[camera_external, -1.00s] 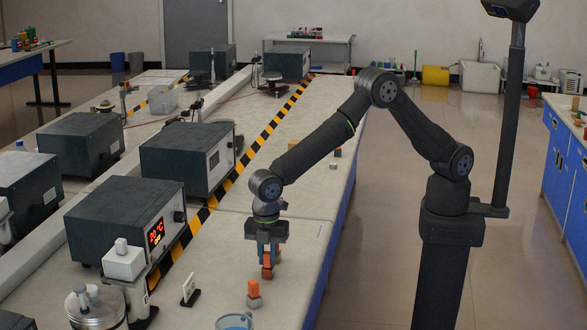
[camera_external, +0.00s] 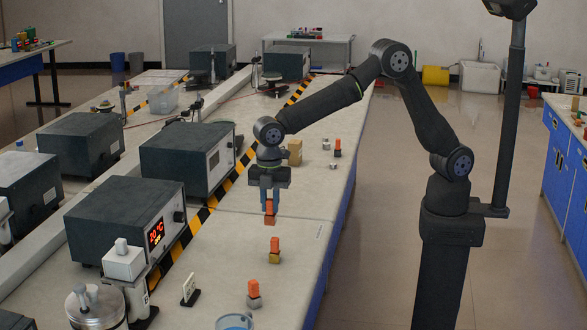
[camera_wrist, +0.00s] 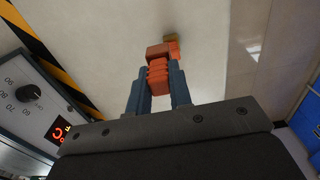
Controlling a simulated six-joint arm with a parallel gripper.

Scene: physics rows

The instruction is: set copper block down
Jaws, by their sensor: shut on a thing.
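The copper block (camera_external: 270,219) hangs below an orange ribbed handle (camera_external: 269,206). My gripper (camera_external: 269,199) is shut on this handle. In the wrist view the handle (camera_wrist: 158,75) sits between both fingers, with the copper block (camera_wrist: 159,51) at their far end. The block appears raised above the bench (camera_external: 235,255); the exact gap cannot be told. A gold block (camera_external: 274,258) with an orange handle stands on the bench in front of it in the external view. It is partly hidden behind the copper block in the wrist view (camera_wrist: 169,40).
A tan block (camera_external: 295,150) and a dark block (camera_external: 338,152) stand farther back. Instrument boxes (camera_external: 187,158) line the left.

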